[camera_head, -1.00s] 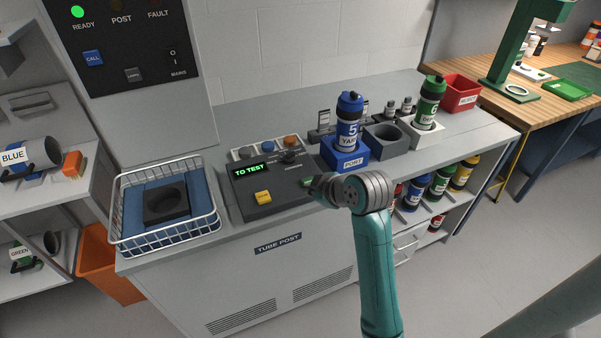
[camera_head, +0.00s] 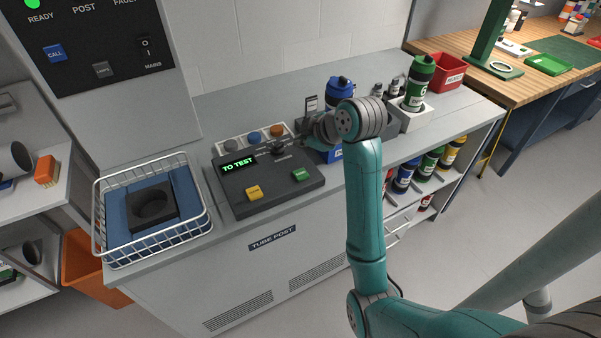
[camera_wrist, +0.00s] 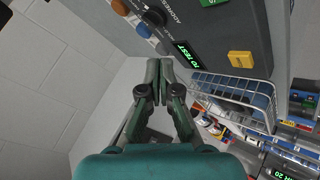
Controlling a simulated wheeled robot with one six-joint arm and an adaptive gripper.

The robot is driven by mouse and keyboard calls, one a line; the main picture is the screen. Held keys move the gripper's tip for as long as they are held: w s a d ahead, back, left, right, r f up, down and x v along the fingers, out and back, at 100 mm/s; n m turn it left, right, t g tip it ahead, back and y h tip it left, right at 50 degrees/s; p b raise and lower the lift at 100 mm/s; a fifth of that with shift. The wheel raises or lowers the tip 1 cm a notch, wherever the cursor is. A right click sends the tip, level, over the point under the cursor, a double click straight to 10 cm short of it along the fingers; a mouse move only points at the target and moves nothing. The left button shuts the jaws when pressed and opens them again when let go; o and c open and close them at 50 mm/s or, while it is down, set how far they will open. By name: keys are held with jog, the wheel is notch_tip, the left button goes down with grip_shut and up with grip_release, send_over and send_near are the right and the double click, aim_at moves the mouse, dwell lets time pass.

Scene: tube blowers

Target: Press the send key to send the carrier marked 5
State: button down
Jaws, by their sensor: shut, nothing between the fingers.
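The dark control console (camera_head: 240,199) carries a lit display (camera_head: 239,163) reading "TO TEST". On its front are a green key (camera_head: 301,174) and a yellow key (camera_head: 254,192); their lettering is too small to read. A black address knob (camera_head: 279,147) sits behind them; it also shows in the wrist view (camera_wrist: 155,17). The blue carrier (camera_head: 339,88) stands upright in the blue port, its lower part and mark hidden by my arm. My gripper (camera_wrist: 160,66) is shut and empty, near the knob with a visible gap in the wrist view. Both keys are uncovered.
A wire basket (camera_head: 165,241) with a dark holder stands left of the console. A green carrier (camera_head: 418,83) stands in a white block at right, beside a red bin (camera_head: 446,72). A wall panel (camera_head: 90,40) rises behind the basket. Several carriers fill the shelf below.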

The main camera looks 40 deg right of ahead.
aim_at(302, 175)
jog(key=shift+f, duration=4.25)
jog(key=shift+f, duration=0.15)
jog(key=shift+f, duration=0.3)
jog(key=shift+f, duration=0.4)
jog(key=shift+r, duration=3.35)
